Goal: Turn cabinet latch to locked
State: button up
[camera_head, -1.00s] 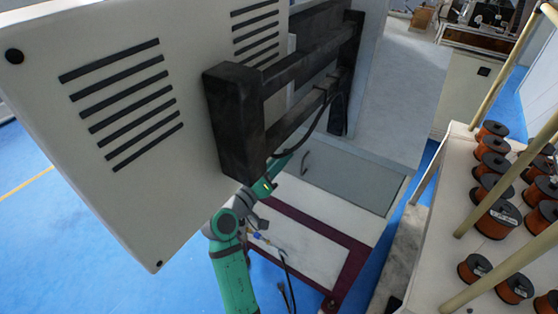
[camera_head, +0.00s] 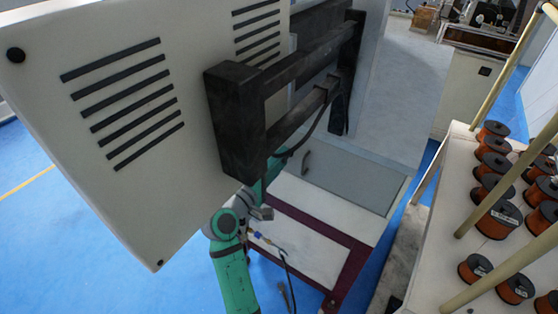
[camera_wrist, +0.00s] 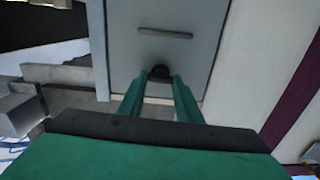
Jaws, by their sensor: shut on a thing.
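The cabinet (camera_head: 352,180) is a grey box with a flat door, under the large tilted panel in the head view. In the wrist view its grey door (camera_wrist: 190,58) fills the upper middle and has a dark horizontal bar handle (camera_wrist: 165,33). Below the handle, near the door's lower edge, sits a small dark rounded latch (camera_wrist: 160,72). My gripper (camera_wrist: 158,84) has its two green fingers on either side of the latch, shut on it. The fingers partly cover the latch, so I cannot tell its angle. In the head view the fingertips are hidden behind the panel and its black bracket.
A large white vented panel (camera_head: 190,110) and a black bracket (camera_head: 238,125) stand close to my arm. A cable hangs beside the arm. At right, a pale rack (camera_head: 450,235) holds several orange wire spools and slanted rods. Blue floor is clear at left.

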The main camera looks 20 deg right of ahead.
jog(key=shift+n, duration=0.3)
jog(key=o, duration=1)
jog(key=shift+o, duration=0.2)
jog(key=shift+a, duration=0.1)
jog(key=v, duration=1)
jog(key=shift+s+a, duration=0.2)
jog(key=shift+s, duration=0.1)
